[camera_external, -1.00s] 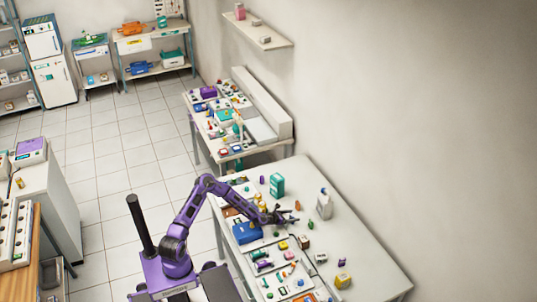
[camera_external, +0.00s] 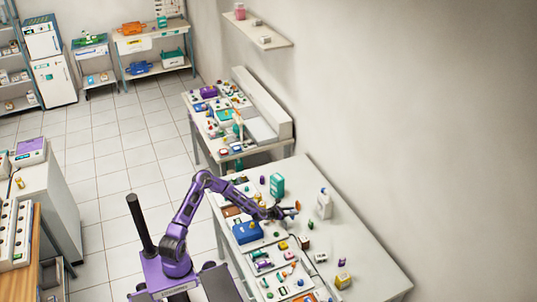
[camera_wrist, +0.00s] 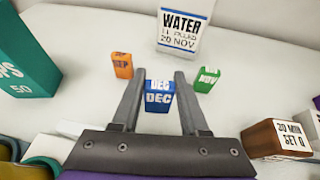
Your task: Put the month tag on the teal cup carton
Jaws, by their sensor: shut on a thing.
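The teal cup carton (camera_external: 276,185) stands upright near the back of the right-hand table, beyond my gripper. In the wrist view its side (camera_wrist: 25,60) shows at the far left, marked "PS 50". My gripper (camera_wrist: 160,88) is shut on a blue month tag (camera_wrist: 159,98) marked "DEC", one finger on each side of it. In the external view my gripper (camera_external: 288,211) is over the table, to the right of and nearer than the carton, apart from it. The tag is too small to make out there.
An orange "SEP" tag (camera_wrist: 122,65) and a green "NOV" tag (camera_wrist: 207,79) stand beyond my fingers on either side. A white water container (camera_wrist: 183,32) stands behind. A brown block (camera_wrist: 278,138) is at right. Trays and a blue box (camera_external: 247,232) line the table's near side.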

